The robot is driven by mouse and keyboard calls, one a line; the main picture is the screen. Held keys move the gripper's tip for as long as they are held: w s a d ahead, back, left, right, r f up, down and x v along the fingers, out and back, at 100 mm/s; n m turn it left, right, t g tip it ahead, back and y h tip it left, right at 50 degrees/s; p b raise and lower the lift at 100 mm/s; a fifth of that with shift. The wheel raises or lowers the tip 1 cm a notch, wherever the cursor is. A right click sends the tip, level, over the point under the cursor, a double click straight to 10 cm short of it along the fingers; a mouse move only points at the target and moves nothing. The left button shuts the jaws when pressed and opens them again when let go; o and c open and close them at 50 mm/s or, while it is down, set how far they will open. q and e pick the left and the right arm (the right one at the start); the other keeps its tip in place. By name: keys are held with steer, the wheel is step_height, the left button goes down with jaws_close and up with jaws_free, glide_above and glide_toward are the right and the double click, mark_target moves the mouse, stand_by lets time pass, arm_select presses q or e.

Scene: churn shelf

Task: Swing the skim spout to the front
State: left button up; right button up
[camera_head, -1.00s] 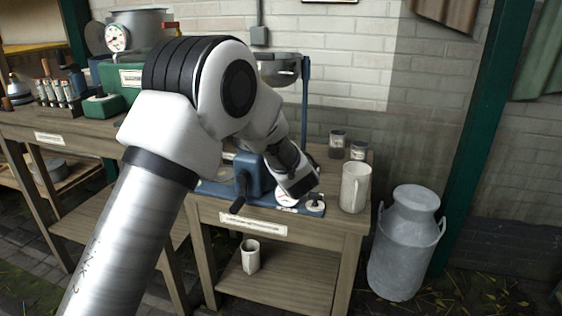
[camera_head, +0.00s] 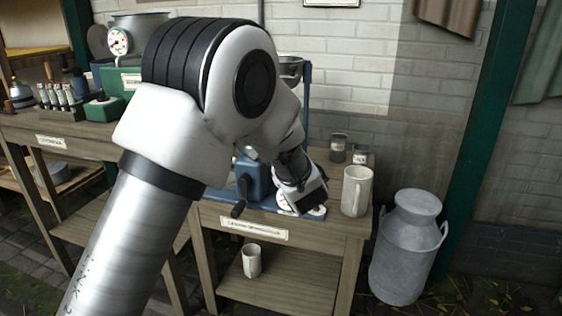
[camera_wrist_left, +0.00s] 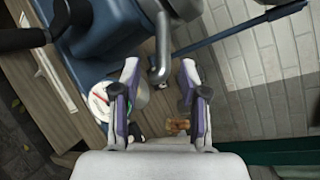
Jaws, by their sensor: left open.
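The skim spout (camera_wrist_left: 162,50) is a grey metal tube in the left wrist view, coming down from the top and ending in a bent tip. The blue separator body (camera_wrist_left: 100,28) is left of it; it also shows in the head view (camera_head: 256,180), partly behind my arm. My left gripper (camera_wrist_left: 159,75) is open, with one finger on each side of the spout's tip in the picture; I cannot tell if they touch it. In the head view the gripper (camera_head: 312,200) is low at the separator's right side. The spout is hidden there. My right gripper is not in view.
A black crank (camera_head: 238,210) juts from the separator's front. A blue post (camera_head: 306,110) rises behind. A white mug (camera_head: 356,192) and two small jars (camera_head: 338,147) stand right of the gripper. A milk can (camera_head: 408,245) is on the floor. A white round dial or pot (camera_wrist_left: 100,98) is beside the left finger.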

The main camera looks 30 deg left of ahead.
arm_select(q)
steer(key=v, duration=0.7)
steer(key=shift+s, duration=0.2)
steer(key=shift+d, duration=0.1)
